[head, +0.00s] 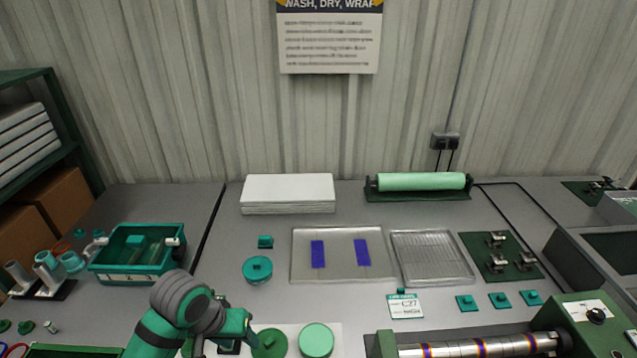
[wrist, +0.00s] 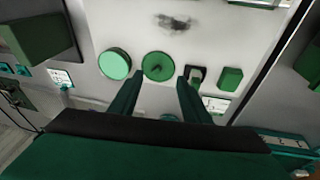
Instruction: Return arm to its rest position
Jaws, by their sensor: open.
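My arm (head: 182,318) rises from the bottom edge of the head view, left of centre, over the front of the bench. My gripper (wrist: 160,79) shows in the wrist view with its two teal fingers apart and nothing between them. Its fingers point toward a white mat (wrist: 130,28). A darker green round piece with a small knob (wrist: 158,66) lies just beyond the fingertips, and a pale green disc (wrist: 115,63) lies beside it. Both also show in the head view, the knobbed piece (head: 269,343) partly behind my arm and the pale disc (head: 316,340) clear of it.
A teal bin (head: 140,277) stands left of my arm. A clear tray (head: 340,272) with two blue strips and a wire rack (head: 432,258) lie mid-bench. A roller machine (head: 480,346) occupies the front right. White stacked sheets (head: 288,190) and a green roll (head: 420,181) stand at the back.

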